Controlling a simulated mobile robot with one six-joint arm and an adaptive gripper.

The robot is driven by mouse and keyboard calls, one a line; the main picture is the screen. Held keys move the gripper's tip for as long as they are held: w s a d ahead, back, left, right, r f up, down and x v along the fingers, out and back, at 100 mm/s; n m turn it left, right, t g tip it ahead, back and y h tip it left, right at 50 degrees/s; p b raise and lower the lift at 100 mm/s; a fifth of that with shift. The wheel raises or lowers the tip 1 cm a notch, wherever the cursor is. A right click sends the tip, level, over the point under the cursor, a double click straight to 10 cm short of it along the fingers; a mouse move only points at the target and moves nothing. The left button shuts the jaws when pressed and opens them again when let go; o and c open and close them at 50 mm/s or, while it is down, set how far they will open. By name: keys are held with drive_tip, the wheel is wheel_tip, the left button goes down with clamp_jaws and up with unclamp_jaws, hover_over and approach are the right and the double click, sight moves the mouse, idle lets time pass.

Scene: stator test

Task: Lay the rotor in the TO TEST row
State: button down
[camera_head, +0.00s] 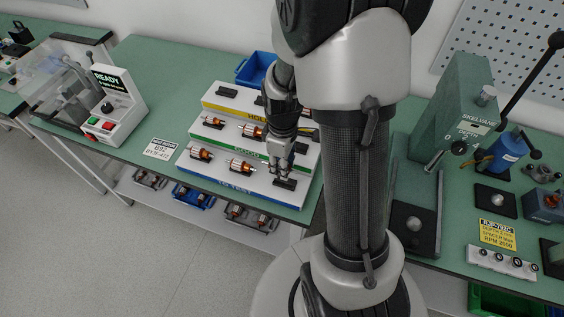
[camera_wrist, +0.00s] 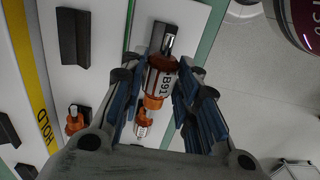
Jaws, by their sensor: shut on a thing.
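My gripper (camera_wrist: 162,90) is shut on an orange and silver rotor (camera_wrist: 156,88) marked B93, its shaft pointing up the picture. In the head view my gripper (camera_head: 284,170) is at the right end of the TO TEST row (camera_head: 232,189), the front step of a white tiered rack. A dark cradle (camera_head: 285,184) shows just below the fingertips. In the wrist view the rotor's shaft overlaps a dark cradle (camera_wrist: 161,40); I cannot tell whether it touches. In the head view the held rotor is mostly hidden by the gripper.
Two rotors (camera_head: 200,154) (camera_head: 240,166) lie in the TO TEST row to the left. More rotors (camera_head: 213,121) lie in the GOOD row behind. The yellow-edged HOLD row (camera_head: 228,92) is at the back. A blue bin (camera_head: 256,68) stands behind the rack.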

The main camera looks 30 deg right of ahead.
sight(282, 182)
drive_tip(key=shift+f+b, duration=1.1)
drive_tip(key=shift+f, duration=0.5)
drive_tip(key=shift+f, duration=0.25)
drive_tip(key=shift+f+b, duration=0.8)
drive_tip(key=shift+f, duration=0.25)
drive_tip(key=c, duration=1.2)
unclamp_jaws()
drive_tip(key=shift+o, duration=0.2)
wheel_tip(282, 182, up, 12)
drive_tip(key=shift+r, duration=0.1)
